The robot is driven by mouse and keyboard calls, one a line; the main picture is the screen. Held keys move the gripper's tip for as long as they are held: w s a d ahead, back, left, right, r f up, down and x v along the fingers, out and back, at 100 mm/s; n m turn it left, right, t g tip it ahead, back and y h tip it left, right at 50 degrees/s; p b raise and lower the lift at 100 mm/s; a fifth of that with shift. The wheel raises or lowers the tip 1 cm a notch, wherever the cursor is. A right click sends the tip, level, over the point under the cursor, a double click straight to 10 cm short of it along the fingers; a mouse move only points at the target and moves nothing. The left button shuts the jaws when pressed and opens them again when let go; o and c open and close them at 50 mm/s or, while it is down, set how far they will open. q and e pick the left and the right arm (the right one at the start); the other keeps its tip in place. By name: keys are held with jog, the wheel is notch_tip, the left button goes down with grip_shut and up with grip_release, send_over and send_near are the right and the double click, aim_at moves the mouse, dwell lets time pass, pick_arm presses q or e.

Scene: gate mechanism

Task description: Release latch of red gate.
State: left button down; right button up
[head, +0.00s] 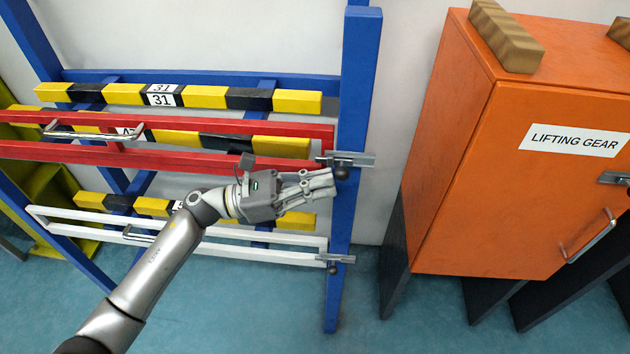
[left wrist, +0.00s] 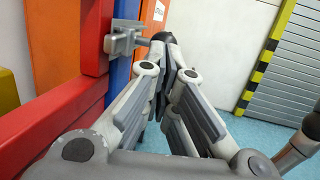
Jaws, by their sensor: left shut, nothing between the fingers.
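The red gate (head: 230,163) has two long red bars with a metal handle (head: 95,134) at the left. Its grey metal latch (head: 352,158) sits at the right end by the blue post (head: 357,80), with a dark round knob (head: 341,173) below the plate. My left gripper (head: 328,182) is shut and empty, its fingertips right by that knob. In the left wrist view the latch (left wrist: 122,42) is at upper left. Its rod runs right to the dark knob (left wrist: 163,37), just beyond the fingertips (left wrist: 172,70). I cannot tell whether they touch. My right gripper is out of view.
A white gate (head: 180,233) with a similar latch (head: 336,259) is below the red one. Yellow and black beams (head: 207,97) lie behind the bars. An orange cabinet (head: 510,180) stands at the right. Blue floor between post and cabinet is clear.

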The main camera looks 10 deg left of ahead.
pick_arm(q)
jog(key=d+b, duration=0.1)
jog(key=d, duration=0.2)
jog(key=shift+d, duration=0.4)
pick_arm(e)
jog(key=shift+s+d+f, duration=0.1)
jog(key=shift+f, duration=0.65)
